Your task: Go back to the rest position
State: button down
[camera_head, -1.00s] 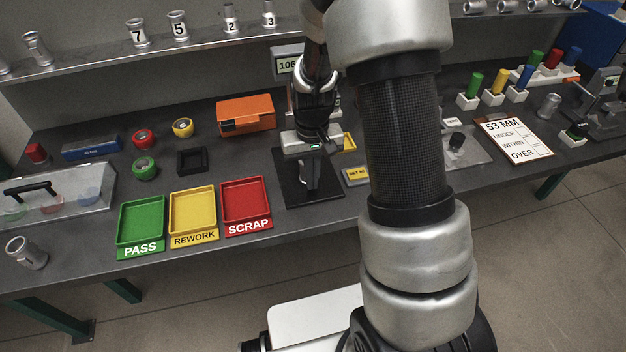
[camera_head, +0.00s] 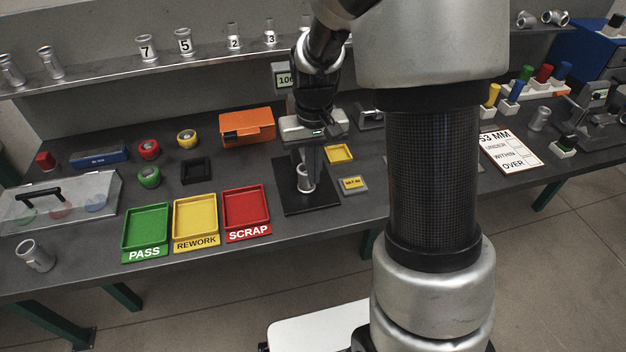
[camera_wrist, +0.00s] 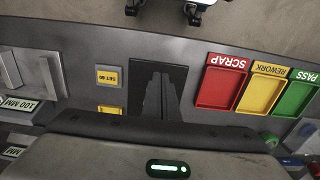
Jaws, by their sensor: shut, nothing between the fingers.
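My gripper (camera_head: 308,160) points down over the black square plate (camera_head: 322,200) at the middle of the bench. Its fingers are shut and empty. A small silver casting (camera_head: 305,182) stands on the plate, just below the fingertips; whether they still touch it I cannot tell. In the wrist view, my gripper (camera_wrist: 162,78) reaches over the black plate (camera_wrist: 177,75), and its fingers hide the casting.
Green PASS (camera_head: 147,228), yellow REWORK (camera_head: 195,220) and red SCRAP (camera_head: 245,208) trays lie left of the plate. An orange box (camera_head: 247,125) and a gauge display (camera_head: 286,79) stand behind. A shelf (camera_head: 130,66) with several castings runs along the back.

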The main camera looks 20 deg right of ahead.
jog(key=s+r+t+p, duration=0.2)
jog(key=s+r+p, duration=0.4)
jog(key=r, duration=0.9)
jog(key=s+r+t+p, duration=0.3)
jog(key=s+r+p, duration=0.2)
jog(key=s+r, duration=0.7)
notch_tip(320, 180, up, 4)
jog(key=shift+a+f+t+p, duration=0.15)
jog(key=shift+f+t+p, duration=0.05)
jog(key=shift+t+p, duration=0.15)
